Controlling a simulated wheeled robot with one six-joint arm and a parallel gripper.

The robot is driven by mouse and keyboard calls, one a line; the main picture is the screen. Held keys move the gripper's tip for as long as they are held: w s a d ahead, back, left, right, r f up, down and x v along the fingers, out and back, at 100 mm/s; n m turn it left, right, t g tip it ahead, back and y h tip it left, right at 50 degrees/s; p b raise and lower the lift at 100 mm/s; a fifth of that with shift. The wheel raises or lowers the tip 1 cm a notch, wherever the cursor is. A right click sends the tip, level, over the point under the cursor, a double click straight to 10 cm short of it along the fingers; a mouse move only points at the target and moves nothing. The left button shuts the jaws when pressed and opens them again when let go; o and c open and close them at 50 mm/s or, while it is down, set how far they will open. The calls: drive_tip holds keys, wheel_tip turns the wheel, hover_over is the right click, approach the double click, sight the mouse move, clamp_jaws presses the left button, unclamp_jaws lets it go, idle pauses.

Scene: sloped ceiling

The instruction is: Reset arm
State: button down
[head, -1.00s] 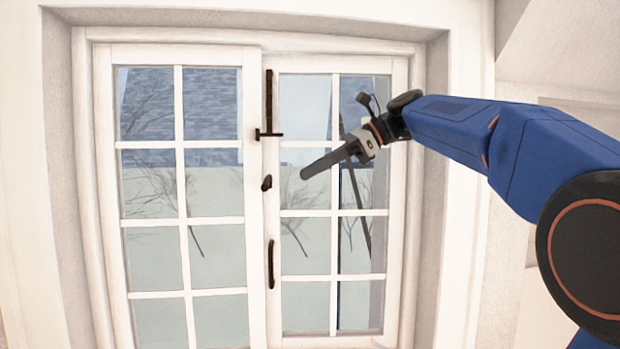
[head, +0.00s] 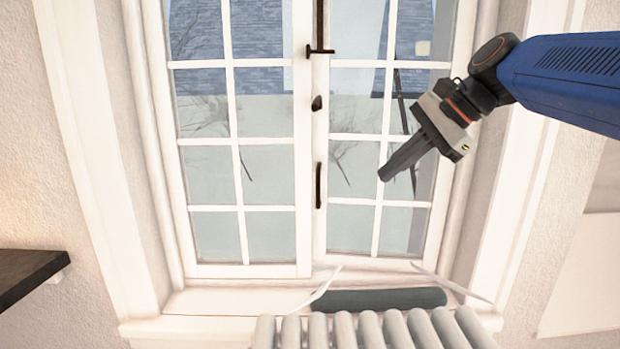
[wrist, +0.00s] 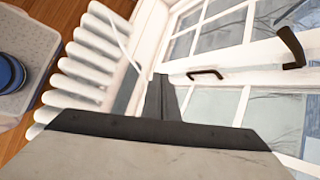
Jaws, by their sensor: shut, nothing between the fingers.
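My gripper (head: 386,176) is at the right in the head view, in front of the right window pane. Its dark fingers are together with nothing between them, pointing down and to the left. In the wrist view the shut fingers (wrist: 161,97) show at the middle, against the window sill and radiator. My blue arm comes in from the right edge of the head view.
A white window (head: 303,200) with dark handles (head: 318,185) stands behind my gripper. A white ribbed radiator (head: 370,330) is below the sill, where a dark rolled object (head: 375,299) lies. A dark shelf (head: 28,272) is at left. The wrist view shows a pale bin (wrist: 40,50).

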drive_tip(key=s+d+f+n+h, duration=0.3)
drive_tip(key=s+d+f+n, duration=0.3)
drive_tip(key=s+f, duration=0.4)
drive_tip(key=s+d+f+n+t+h, duration=0.1)
drive_tip(key=s+d+f+n+h, duration=0.3)
drive_tip(key=s+f, duration=0.7)
wheel_tip(320, 180, down, 8)
drive_tip(key=d+n, duration=0.2)
drive_tip(key=n, duration=0.1)
drive_tip(key=shift+s+n, duration=0.15)
drive_tip(key=shift+n, duration=0.15)
